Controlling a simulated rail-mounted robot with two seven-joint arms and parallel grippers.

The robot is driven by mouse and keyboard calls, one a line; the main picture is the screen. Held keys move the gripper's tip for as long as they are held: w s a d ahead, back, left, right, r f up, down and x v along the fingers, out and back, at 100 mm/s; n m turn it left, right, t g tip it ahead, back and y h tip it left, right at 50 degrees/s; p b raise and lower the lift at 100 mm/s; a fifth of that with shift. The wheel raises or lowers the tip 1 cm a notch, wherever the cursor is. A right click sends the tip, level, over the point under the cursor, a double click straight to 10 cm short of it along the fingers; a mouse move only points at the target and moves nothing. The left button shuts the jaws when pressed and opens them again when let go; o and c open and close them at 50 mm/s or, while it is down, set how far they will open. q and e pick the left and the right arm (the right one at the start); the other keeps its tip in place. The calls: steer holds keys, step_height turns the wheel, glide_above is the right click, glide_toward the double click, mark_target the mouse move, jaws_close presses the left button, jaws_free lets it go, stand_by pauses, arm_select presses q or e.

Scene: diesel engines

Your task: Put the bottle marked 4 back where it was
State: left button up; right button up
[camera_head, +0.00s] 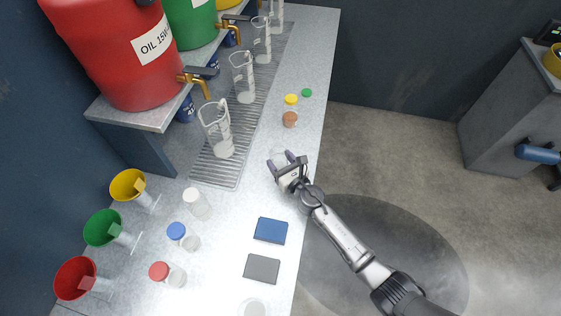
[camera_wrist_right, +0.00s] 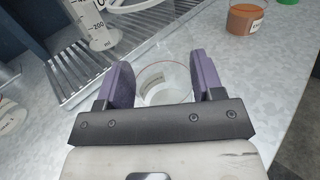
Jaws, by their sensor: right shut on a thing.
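My right gripper (camera_head: 287,158) is over the right part of the bench, below the brown-filled jar. In the right wrist view its purple fingers (camera_wrist_right: 163,83) are shut on a clear, open jar (camera_wrist_right: 165,84). A small label shows on the jar, but I cannot read a number on it. Other small containers stand on the bench: a white one (camera_head: 196,204), a clear one (camera_head: 190,243) beside a blue cap (camera_head: 176,231), another clear one (camera_head: 176,277) beside a red cap (camera_head: 159,271), and one at the bottom edge (camera_head: 252,309). My left gripper is not in view.
A brown-filled jar (camera_head: 290,120), a yellow cap (camera_head: 291,99) and a green cap (camera_head: 307,92) lie beyond the gripper. Glass beakers (camera_head: 218,132) stand on a metal grate (camera_head: 210,172). Blue (camera_head: 271,230) and grey (camera_head: 262,268) pads lie nearer. Coloured funnels (camera_head: 103,229) line the left.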

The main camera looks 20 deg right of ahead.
steer(key=shift+f, duration=0.15)
steer(key=o, duration=0.6)
steer(key=shift+f, duration=0.1)
steer(key=shift+c, duration=0.2)
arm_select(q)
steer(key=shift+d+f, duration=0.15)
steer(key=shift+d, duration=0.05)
arm_select(e)
steer(key=o, duration=0.5)
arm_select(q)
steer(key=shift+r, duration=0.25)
arm_select(e)
steer(key=shift+r, duration=0.3)
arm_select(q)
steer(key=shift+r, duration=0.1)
arm_select(e)
steer(key=shift+s, duration=0.3)
steer(key=s, duration=0.3)
steer(key=s+d, duration=0.1)
steer(key=s, duration=0.2)
steer(key=s+d+p, duration=0.1)
steer(key=s, duration=0.2)
steer(key=shift+s, duration=0.35)
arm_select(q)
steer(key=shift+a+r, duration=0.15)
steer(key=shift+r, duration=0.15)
arm_select(e)
steer(key=shift+s+d, duration=0.15)
steer(key=shift+s, duration=0.6)
